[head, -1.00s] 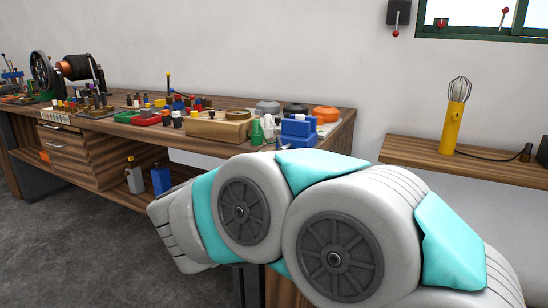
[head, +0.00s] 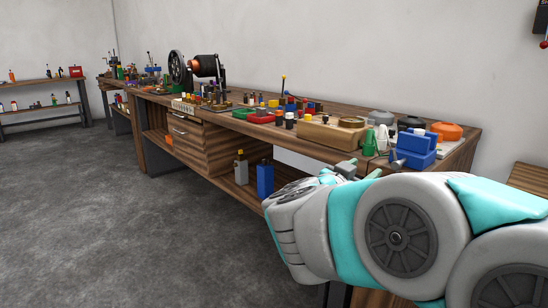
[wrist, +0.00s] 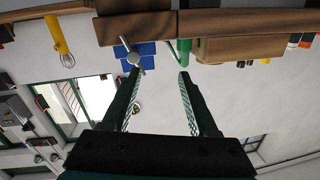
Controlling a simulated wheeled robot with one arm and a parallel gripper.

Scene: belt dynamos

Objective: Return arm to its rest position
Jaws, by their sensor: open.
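My arm (head: 395,235), grey with turquoise joints, stretches across the lower right of the head view. My gripper (wrist: 159,82) is open in the wrist view, with two dark green fingers apart and nothing between them. Its fingers partly show in the head view (head: 352,172) beyond the arm, near the front edge of the workbench (head: 310,148). The wrist picture is upside down. A blue block-like device (head: 415,150) on the bench appears close to the gripper; I cannot tell the exact gap.
The bench carries a wooden block (head: 328,133), an orange round container (head: 446,131), a green bottle (head: 369,143) and a dynamo with a black wheel (head: 180,68). A blue container (head: 265,180) stands on the lower shelf. Grey floor (head: 120,220) on the left is clear.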

